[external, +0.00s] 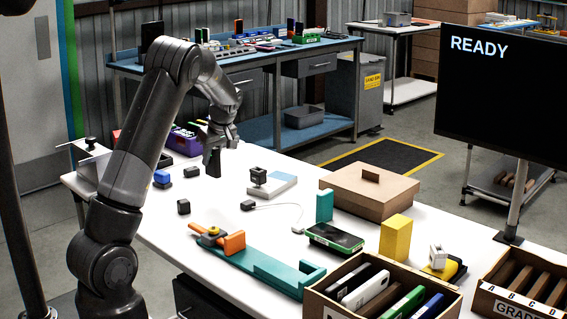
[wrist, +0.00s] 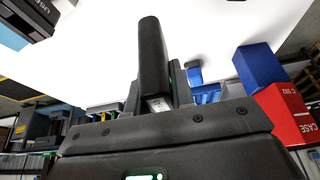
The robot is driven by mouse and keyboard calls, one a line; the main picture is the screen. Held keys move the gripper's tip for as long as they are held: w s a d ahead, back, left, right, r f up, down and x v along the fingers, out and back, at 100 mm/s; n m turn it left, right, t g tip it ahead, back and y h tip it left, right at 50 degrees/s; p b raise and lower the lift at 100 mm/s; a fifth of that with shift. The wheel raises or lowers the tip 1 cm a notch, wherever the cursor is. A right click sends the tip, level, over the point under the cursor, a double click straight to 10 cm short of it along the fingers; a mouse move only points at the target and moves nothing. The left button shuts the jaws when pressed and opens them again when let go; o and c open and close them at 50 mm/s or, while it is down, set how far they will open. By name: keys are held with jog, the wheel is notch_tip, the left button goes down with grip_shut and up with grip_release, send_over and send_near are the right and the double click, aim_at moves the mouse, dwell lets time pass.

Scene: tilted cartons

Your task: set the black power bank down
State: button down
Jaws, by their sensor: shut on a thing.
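The black power bank (wrist: 152,58) stands out from my gripper in the wrist view as a dark slab, with a pale port end and a small green light near its base. In the external view my gripper (external: 214,148) points down over the far left part of the white table, shut on the power bank (external: 213,166). It appears to hang above the tabletop, apart from it. The fingertips are hard to make out in the wrist view.
A tilted carton (external: 314,300) holds several upright slabs at the front. A carton lettered A to D (external: 509,305) stands right of it. A black-and-green device (external: 335,237), a teal fixture (external: 262,262) and a closed brown box (external: 370,190) occupy the table. Small black cubes lie near my gripper.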

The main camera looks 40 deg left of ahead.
jog(key=shift+a+f, duration=0.95)
jog(key=shift+f, duration=0.3)
jog(key=shift+a+f, duration=0.95)
jog(key=shift+f, duration=0.25)
jog(key=shift+a+f, duration=0.95)
jog(key=shift+f, duration=0.3)
jog(key=shift+f, duration=0.15)
jog(key=c, duration=1.3)
grip_release()
jog(key=shift+o, duration=0.2)
jog(key=v, duration=1.2)
jog(key=shift+d, duration=0.1)
